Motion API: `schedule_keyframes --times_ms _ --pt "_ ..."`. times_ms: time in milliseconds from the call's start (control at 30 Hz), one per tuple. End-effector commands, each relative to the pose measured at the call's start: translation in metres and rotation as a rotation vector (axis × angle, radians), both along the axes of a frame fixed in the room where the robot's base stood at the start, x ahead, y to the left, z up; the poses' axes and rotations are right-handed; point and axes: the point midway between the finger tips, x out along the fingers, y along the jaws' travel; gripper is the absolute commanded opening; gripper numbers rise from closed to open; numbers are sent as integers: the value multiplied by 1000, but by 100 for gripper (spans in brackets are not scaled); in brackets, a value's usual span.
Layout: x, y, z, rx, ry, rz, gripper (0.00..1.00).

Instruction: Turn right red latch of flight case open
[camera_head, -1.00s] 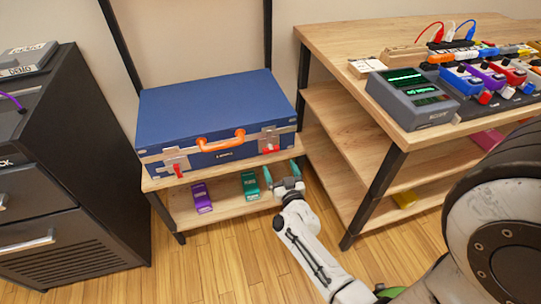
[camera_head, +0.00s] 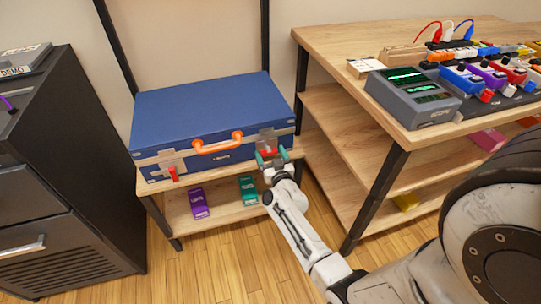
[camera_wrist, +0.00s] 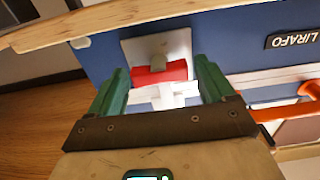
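The blue flight case (camera_head: 205,108) lies closed on a wooden shelf, with an orange handle (camera_head: 219,144) on its front. Its right red latch (camera_head: 270,152) sits on a metal plate and is partly hidden by my gripper in the head view. In the wrist view the red latch (camera_wrist: 163,73) lies crosswise between the fingertips. My gripper (camera_head: 269,158) is open at the latch, its two green fingers (camera_wrist: 160,82) on either side with gaps showing. The left red latch (camera_head: 173,174) points down.
A purple pedal (camera_head: 199,203) and a green pedal (camera_head: 248,190) stand on the lower shelf. A wooden table (camera_head: 400,130) with a grey device (camera_head: 412,100) is close on the right. A dark cabinet (camera_head: 60,160) stands on the left.

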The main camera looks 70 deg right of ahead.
Motion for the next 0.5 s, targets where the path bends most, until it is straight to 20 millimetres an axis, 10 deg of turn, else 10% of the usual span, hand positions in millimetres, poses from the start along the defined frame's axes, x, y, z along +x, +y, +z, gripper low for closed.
schedule_keyframes --times_ms 500 --pt "0 0 0 0 0 0 33"
